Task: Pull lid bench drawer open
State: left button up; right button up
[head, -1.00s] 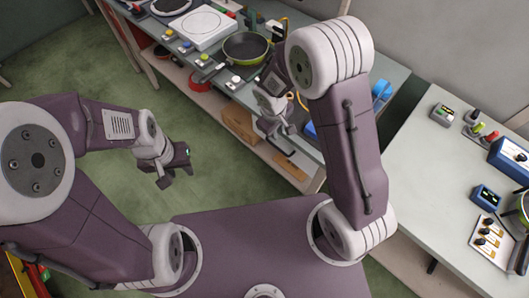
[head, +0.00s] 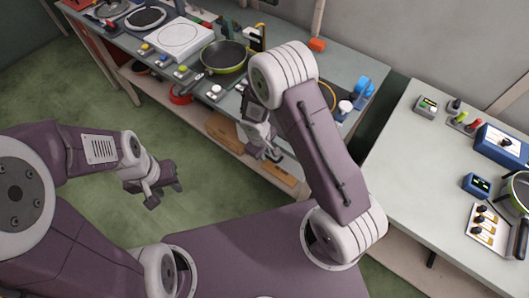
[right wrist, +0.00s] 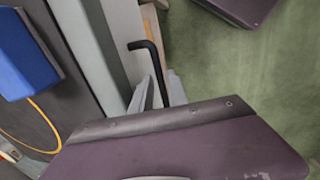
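The bench (head: 290,50) with pan and devices runs across the back; the lid drawer's front is mostly hidden by my right arm in the head view. In the right wrist view a black bent handle (right wrist: 150,58) stands out from the grey bench front (right wrist: 112,35). My right gripper (head: 265,153) is at the bench's front edge. Its pale fingers (right wrist: 160,95) lie on both sides of the handle's lower end; I cannot tell if they clamp it. I cannot tell how far the drawer is out. My left gripper (head: 165,193) is open and empty above the green floor.
A pan (head: 223,56) and a white plate device (head: 181,40) stand on the bench. A blue object (head: 363,88) is at its right end. A lower shelf (head: 190,117) holds wooden pieces. A second table (head: 410,150) with control boxes stands right. Green floor is clear at left.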

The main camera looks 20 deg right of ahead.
grip_shut()
dwell(1.3)
